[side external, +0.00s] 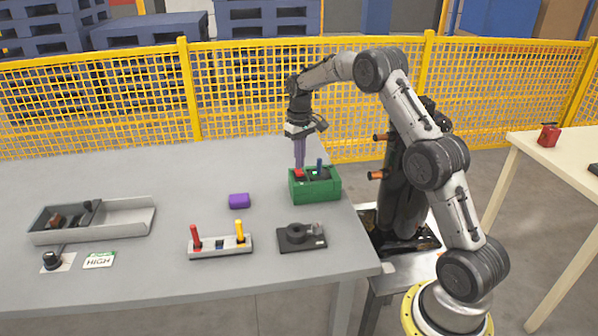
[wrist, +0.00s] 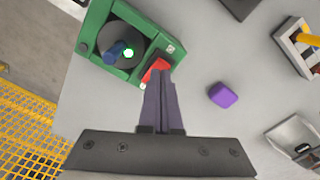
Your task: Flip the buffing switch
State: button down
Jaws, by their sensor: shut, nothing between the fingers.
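A green box-shaped unit (side external: 315,191) stands near the right end of the grey table. On its top are a red switch (side external: 299,174), a black disc (wrist: 112,42) and a blue upright piece (side external: 319,165). In the wrist view a small green light shows on the disc, next to the blue piece. My gripper (side external: 299,167) is shut and empty, pointing down at the red switch. In the wrist view its fingertips (wrist: 159,76) overlap the lower edge of the red switch (wrist: 156,70). I cannot tell whether they touch it. No label naming the buffing switch is readable.
A purple block (side external: 239,201) lies left of the green unit. In front are a lever panel (side external: 220,247) with red and yellow levers and a dark dial plate (side external: 302,237). A grey tray (side external: 130,216), a black knob (side external: 52,260) and a HIGH card (side external: 99,260) are farther left.

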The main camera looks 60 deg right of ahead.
aim_at(300, 173)
jog(key=shift+f, duration=1.05)
dwell(0.7)
jog(key=shift+r, duration=3.55)
